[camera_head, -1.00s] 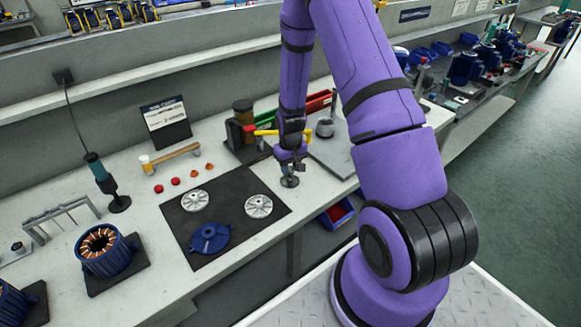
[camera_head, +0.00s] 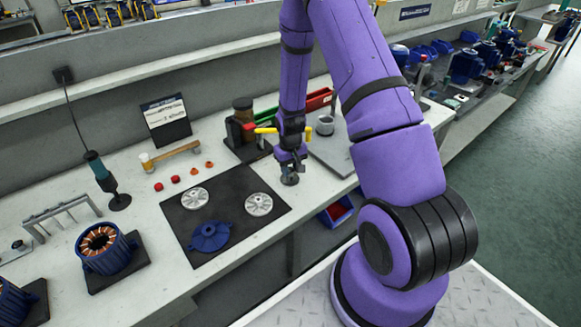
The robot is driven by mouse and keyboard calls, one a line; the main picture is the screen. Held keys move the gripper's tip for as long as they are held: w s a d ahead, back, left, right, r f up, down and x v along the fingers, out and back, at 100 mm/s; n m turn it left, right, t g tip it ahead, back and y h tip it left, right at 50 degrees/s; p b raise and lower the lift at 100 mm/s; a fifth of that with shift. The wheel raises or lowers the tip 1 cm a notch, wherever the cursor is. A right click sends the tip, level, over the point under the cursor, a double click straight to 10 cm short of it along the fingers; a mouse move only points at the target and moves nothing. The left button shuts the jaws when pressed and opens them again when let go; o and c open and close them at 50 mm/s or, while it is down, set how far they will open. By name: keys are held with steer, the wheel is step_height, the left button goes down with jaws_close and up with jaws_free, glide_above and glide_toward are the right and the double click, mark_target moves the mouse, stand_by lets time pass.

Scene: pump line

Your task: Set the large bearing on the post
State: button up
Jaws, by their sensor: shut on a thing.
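My gripper (camera_head: 291,168) points down over the bench between the dark mat and the grey plate. It is shut on a small grey metal piece (camera_head: 289,180), which looks like the large bearing. The piece is low, close to the bench top. The fingers cover part of it, and I cannot tell whether it touches anything below. I cannot make out the post clearly; it may be hidden under the gripper. A grey ring-shaped part (camera_head: 325,125) stands on the grey plate (camera_head: 333,153), behind and right of my gripper.
The dark mat (camera_head: 247,187) holds two silver discs and a blue flanged cover (camera_head: 209,236). A yellow-handled tool (camera_head: 266,130) and red and green bins (camera_head: 318,99) stand close behind my gripper. A mallet (camera_head: 172,157) and a copper-wound stator (camera_head: 106,249) are left. The bench front edge is near.

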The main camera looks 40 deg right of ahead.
steer(key=shift+f, duration=0.2)
stand_by(0.6)
steer(key=o, duration=1.1)
steer(key=shift+r, duration=3)
